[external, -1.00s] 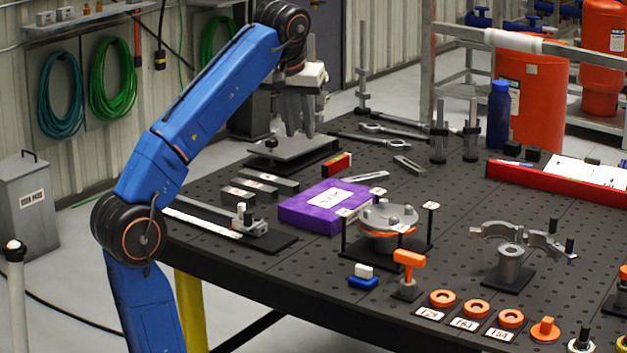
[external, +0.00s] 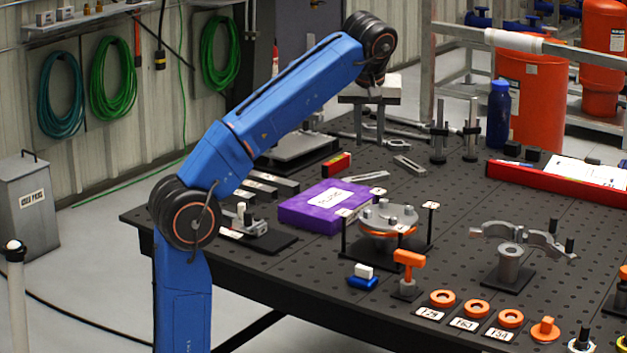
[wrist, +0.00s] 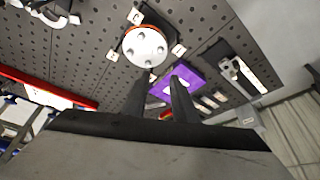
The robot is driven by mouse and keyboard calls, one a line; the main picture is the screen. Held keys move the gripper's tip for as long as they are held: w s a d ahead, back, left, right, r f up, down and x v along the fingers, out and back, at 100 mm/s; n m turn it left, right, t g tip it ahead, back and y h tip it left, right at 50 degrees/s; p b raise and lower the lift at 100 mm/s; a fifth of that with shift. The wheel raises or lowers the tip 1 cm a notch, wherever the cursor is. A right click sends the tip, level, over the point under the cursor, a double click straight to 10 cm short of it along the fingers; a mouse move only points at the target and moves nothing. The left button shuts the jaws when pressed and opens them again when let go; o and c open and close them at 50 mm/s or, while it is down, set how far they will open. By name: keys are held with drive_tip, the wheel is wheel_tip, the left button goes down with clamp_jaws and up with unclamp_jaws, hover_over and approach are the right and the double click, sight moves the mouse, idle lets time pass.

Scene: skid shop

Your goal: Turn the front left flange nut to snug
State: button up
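The flange (external: 388,216) is a round grey disc with several nuts on top and an orange ring under it. It sits in a black stand with small tagged posts on the table. It also shows face-on in the wrist view (wrist: 145,47). Which nut is the front left one, and how tight it is, I cannot tell. My gripper (external: 369,138) is high over the back of the table, behind the flange and well apart from it. In the wrist view its two dark fingers (wrist: 160,92) are spread, with nothing held between them.
A purple case (external: 322,206) lies left of the flange. An orange-handled tool (external: 408,262) stands in front. A grey bracket on a post (external: 509,262) is to the right. A red tray (external: 545,181) and a blue bottle (external: 499,115) are at the back right.

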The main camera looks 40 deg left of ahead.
sight(368, 211)
drive_tip(key=x, duration=1.4)
drive_tip(key=s+x, duration=0.1)
drive_tip(key=x, duration=0.6)
drive_tip(key=shift+s+d+f, duration=0.1)
drive_tip(key=shift+d+f, duration=0.1)
drive_tip(key=shift+d, duration=0.1)
clamp_jaws()
